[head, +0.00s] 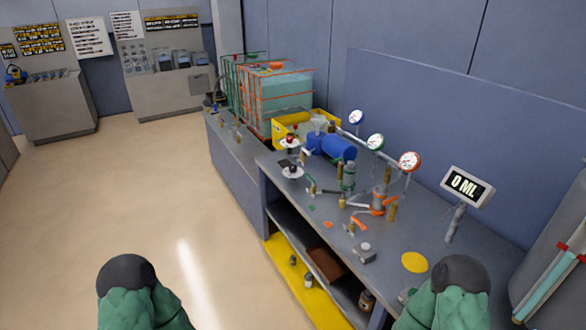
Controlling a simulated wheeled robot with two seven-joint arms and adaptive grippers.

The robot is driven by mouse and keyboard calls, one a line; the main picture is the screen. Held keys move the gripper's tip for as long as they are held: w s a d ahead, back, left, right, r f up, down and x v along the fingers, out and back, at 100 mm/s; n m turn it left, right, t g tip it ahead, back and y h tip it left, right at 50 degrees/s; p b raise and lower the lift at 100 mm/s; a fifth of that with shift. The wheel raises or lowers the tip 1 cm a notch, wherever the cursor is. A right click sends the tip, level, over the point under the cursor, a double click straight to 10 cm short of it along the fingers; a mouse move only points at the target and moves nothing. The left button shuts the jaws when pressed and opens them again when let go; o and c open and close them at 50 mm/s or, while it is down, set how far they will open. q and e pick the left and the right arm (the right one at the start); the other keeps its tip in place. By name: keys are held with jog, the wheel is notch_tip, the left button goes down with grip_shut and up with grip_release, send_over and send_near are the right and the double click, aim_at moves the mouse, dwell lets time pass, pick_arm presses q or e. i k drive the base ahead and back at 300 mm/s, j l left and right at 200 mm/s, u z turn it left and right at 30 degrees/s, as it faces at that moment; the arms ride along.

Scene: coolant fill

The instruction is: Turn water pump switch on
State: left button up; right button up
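A blue motor-like cylinder (336,147), which looks like the pump, lies at the back of the grey workbench (425,232). Left of it stand two small fittings on white discs, a nearer one (291,171) and a farther one (289,143). A small grey box with a pale round top (364,252) sits near the front edge. I cannot tell which of these is the water pump switch, or its position. Green and dark parts of my two arms show at the bottom left and bottom right. Neither gripper shows.
Pipework with orange-handled valves (378,206) and several dial gauges (409,162) line the bench. A display reading "0 ML" (467,187) stands at the right. A yellow tray (290,130) and a caged teal tank (282,92) are behind. The floor at left is clear.

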aim_at(292, 167)
jog(key=i+j, duration=0.15)
jog(key=i, duration=0.3)
jog(key=i+j+u, duration=0.15)
jog(key=i, duration=0.3)
